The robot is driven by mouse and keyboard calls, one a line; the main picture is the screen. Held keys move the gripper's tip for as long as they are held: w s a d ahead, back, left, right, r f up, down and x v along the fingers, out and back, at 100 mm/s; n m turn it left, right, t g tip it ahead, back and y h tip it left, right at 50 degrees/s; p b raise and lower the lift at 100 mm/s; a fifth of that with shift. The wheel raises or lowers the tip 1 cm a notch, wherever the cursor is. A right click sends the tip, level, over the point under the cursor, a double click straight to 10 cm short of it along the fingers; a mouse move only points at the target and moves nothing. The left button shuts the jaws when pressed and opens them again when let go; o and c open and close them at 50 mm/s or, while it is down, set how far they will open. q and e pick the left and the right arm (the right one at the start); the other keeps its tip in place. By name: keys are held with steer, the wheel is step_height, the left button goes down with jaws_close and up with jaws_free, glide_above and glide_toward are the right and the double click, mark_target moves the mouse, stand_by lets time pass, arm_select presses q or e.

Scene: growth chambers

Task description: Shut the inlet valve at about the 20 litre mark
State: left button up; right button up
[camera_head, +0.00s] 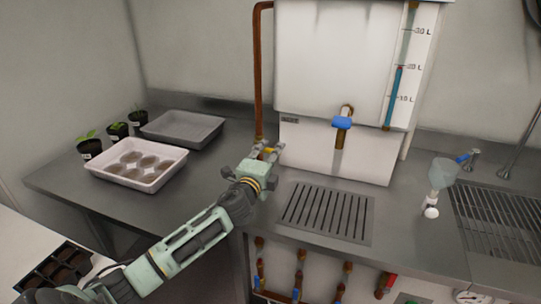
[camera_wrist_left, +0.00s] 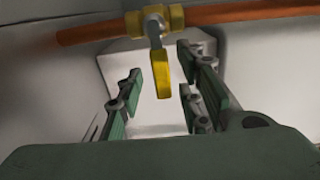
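The white tank (camera_head: 330,50) carries a sight gauge at its right, where the blue water column (camera_head: 394,95) reaches about the 20 L mark (camera_head: 413,67). A copper pipe (camera_head: 257,75) runs down the tank's left side. The inlet valve's yellow handle (camera_head: 269,150) sits low on it, partly hidden by my gripper. In the left wrist view the yellow handle (camera_wrist_left: 162,78) stands across the copper pipe (camera_wrist_left: 235,13). My left gripper (camera_head: 265,157) is open, with the handle between its fingers (camera_wrist_left: 160,88) and gaps on both sides. My right gripper is not in view.
A blue-handled tap (camera_head: 342,123) is on the tank front above a drain grate (camera_head: 328,212). A funnel bottle (camera_head: 438,180) is beside the sink grid (camera_head: 500,222) at right.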

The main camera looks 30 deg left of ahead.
arm_select(q)
steer(key=v, duration=1.2)
steer(key=shift+d, duration=0.1)
stand_by(0.9)
